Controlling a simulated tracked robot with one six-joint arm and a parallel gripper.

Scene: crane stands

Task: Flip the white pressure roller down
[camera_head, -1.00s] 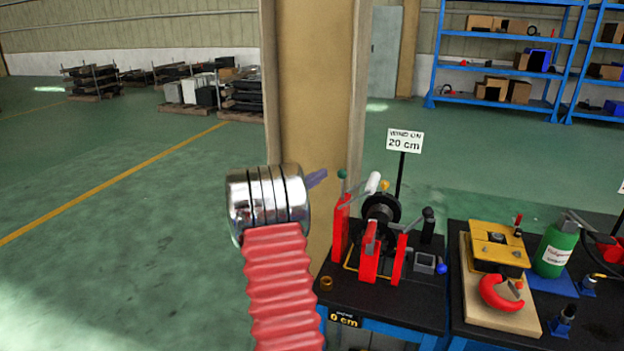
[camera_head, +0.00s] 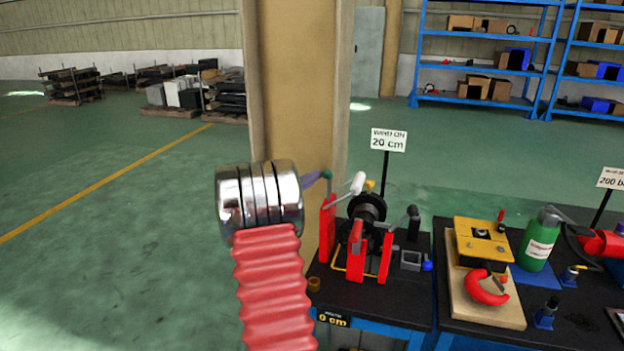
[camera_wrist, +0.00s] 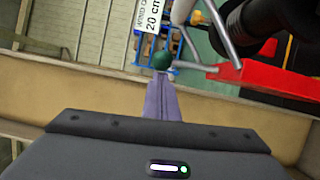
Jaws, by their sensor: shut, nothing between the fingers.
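The white pressure roller (camera_head: 357,183) sits at the top of the red winch stand (camera_head: 355,250), raised above the black drum (camera_head: 368,208). It also shows at the top of the wrist view (camera_wrist: 182,10), cut off by the edge.
A sign reading 20 cm (camera_head: 388,140) stands behind the winch, and a 0 cm display (camera_head: 333,319) is on the table front. A tan pillar (camera_head: 295,100) rises behind my gripper. A yellow-topped device (camera_head: 483,242) and a green bottle (camera_head: 540,240) stand right.

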